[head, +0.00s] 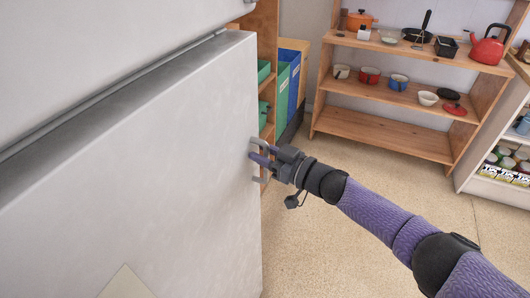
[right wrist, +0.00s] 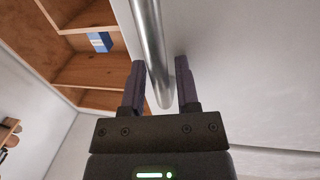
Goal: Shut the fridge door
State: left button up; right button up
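The fridge door (head: 150,170) is a large pale grey panel filling the left of the head view. It stands out from the fridge body, with a dark gap along its top edge. Its metal handle (head: 258,142) is at the door's right edge, and shows as a shiny bar in the right wrist view (right wrist: 152,50). My right gripper (head: 262,156) is at the handle. In the right wrist view its fingers (right wrist: 160,90) stand on either side of the bar, with narrow gaps, so it looks open around it. My left gripper is not in view.
A wooden shelf (head: 385,141) with pots, bowls and a red kettle (head: 488,46) stands at the back. A white shelf (head: 494,188) with cans is at the right. Green and blue binders (head: 290,82) stand beyond the door. The floor (head: 330,240) in front is clear.

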jog(key=shift+s+a+f, duration=0.1)
jog(key=shift+a, duration=0.05)
jog(key=p+v, duration=0.2)
jog(key=v, duration=0.8)
jog(key=shift+p, duration=0.35)
